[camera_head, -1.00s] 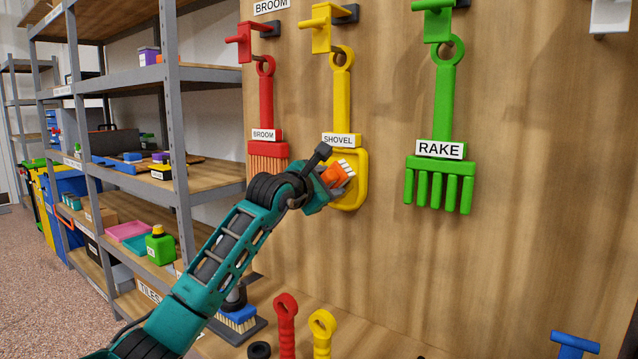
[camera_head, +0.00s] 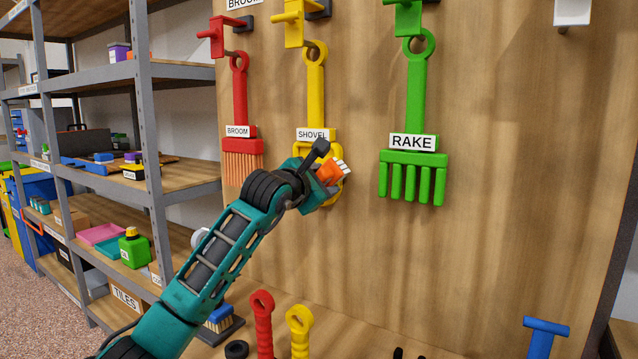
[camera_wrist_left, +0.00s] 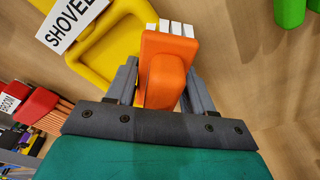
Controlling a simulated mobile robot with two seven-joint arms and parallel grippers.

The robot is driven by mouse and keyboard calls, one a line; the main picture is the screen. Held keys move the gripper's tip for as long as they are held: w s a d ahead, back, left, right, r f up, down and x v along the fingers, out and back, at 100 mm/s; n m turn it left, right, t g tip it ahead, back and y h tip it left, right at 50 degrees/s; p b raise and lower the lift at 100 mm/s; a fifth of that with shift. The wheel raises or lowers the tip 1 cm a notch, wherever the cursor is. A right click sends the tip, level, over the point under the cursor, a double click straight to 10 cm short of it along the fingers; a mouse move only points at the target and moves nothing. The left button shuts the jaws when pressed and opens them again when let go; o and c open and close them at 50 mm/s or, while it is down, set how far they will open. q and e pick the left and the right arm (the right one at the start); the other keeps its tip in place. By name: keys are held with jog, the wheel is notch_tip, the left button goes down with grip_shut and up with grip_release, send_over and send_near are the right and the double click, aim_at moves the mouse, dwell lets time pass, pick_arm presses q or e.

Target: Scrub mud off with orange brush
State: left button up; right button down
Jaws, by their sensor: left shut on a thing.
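My left gripper (camera_head: 322,182) is shut on the orange brush (camera_head: 328,172), which has white bristles. The left wrist view shows the brush (camera_wrist_left: 166,68) between the two grey fingers, its bristles pointing away from the gripper. The brush is in front of the lower part of the yellow shovel (camera_head: 316,90), which hangs on the wooden board. The shovel's head (camera_wrist_left: 108,45) shows beside the brush in the left wrist view. I cannot tell whether the bristles touch it. No mud is clearly visible; part of the shovel head is hidden by my arm and the brush. My right gripper is not in view.
A red broom (camera_head: 240,95) hangs left of the shovel and a green rake (camera_head: 414,175) hangs right. A blue brush (camera_head: 220,318), red handle (camera_head: 263,325) and yellow handle (camera_head: 299,330) stand below. Loaded steel shelves (camera_head: 185,178) are at left.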

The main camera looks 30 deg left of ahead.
pick_arm(q)
jog(key=a, duration=0.7)
jog(key=shift+w+a, duration=0.3)
jog(key=shift+s, duration=0.1)
dwell(0.3)
jog(key=shift+s+a+b, duration=0.2)
jog(key=shift+s+b, duration=1.4)
jog(key=shift+s, duration=1.3)
jog(key=s+b, duration=0.1)
jog(key=s, duration=0.2)
jog(key=shift+a+b, duration=0.1)
jog(key=shift+b, duration=0.3)
